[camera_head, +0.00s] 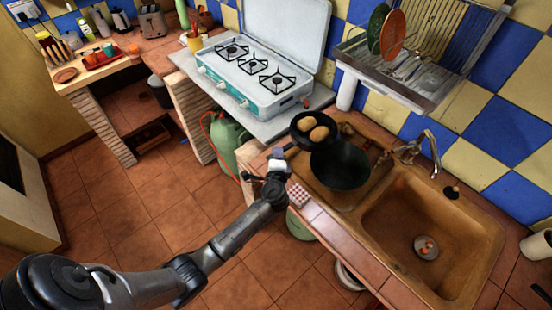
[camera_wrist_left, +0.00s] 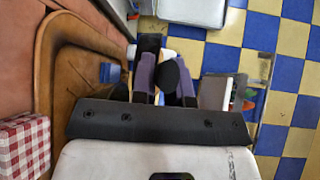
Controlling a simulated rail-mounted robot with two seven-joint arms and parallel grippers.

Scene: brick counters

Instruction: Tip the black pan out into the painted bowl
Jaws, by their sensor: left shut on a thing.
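A small black pan (camera_head: 299,136) holds two round, brownish food pieces (camera_head: 313,127) in the head view. My left gripper (camera_head: 283,152) is shut on its handle, and the pan is at the far end of my arm, over the left part of the sink unit. In the left wrist view a dark piece (camera_wrist_left: 170,76) shows between the purple-grey fingers. A large, dark round vessel (camera_head: 340,165) sits just below and right of the pan; its inside looks empty. I cannot tell whether it is the painted bowl, as no painted pattern shows. My right gripper is not in view.
A brown sink (camera_head: 405,225) with a tap (camera_head: 415,150) lies to the right. A red-checked item (camera_head: 299,194) sits at the counter's front edge. A camping stove (camera_head: 250,75) stands behind left. A dish rack (camera_head: 430,65) with plates hangs above.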

